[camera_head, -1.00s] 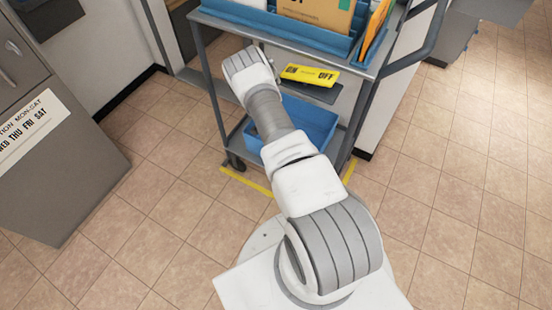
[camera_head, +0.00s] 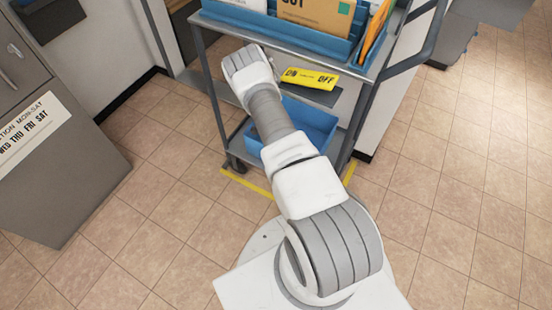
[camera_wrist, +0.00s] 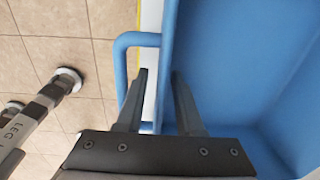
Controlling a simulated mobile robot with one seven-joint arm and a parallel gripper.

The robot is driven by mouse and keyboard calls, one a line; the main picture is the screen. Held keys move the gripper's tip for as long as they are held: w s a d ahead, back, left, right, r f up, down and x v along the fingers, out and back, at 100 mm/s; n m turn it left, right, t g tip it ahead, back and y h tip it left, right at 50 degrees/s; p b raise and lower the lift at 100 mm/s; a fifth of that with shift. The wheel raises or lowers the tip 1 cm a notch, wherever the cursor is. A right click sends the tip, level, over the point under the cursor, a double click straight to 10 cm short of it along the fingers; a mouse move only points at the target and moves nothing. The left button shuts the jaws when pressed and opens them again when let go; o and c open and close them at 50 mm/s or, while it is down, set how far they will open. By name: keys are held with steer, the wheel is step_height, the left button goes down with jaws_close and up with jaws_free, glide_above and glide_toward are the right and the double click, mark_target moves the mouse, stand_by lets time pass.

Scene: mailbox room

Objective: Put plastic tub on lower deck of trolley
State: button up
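The blue plastic tub (camera_head: 312,120) shows low inside the frame of the grey trolley (camera_head: 212,95), partly behind my arm. Whether it rests fully on the lower deck (camera_head: 234,138) is hard to tell. In the wrist view the tub (camera_wrist: 235,60) fills the right side, with its open inside visible and a loop-like blue handle at its left wall. My gripper (camera_wrist: 160,80) has its two dark fingers apart, one on each side of the tub's wall. A gap shows beside the left finger. In the head view the fingers are hidden.
The trolley's top deck holds a blue tray (camera_head: 275,32) with envelopes. A yellow ON/OFF label (camera_head: 310,78) shows right of my wrist. Yellow floor tape (camera_head: 247,183) lies before the trolley. A grey cabinet (camera_head: 60,180) stands left. Tiled floor is clear at right.

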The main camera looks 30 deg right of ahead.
step_height(320, 180, up, 11)
steer(key=p, duration=0.3)
steer(key=shift+s+a+f, duration=0.15)
stand_by(0.3)
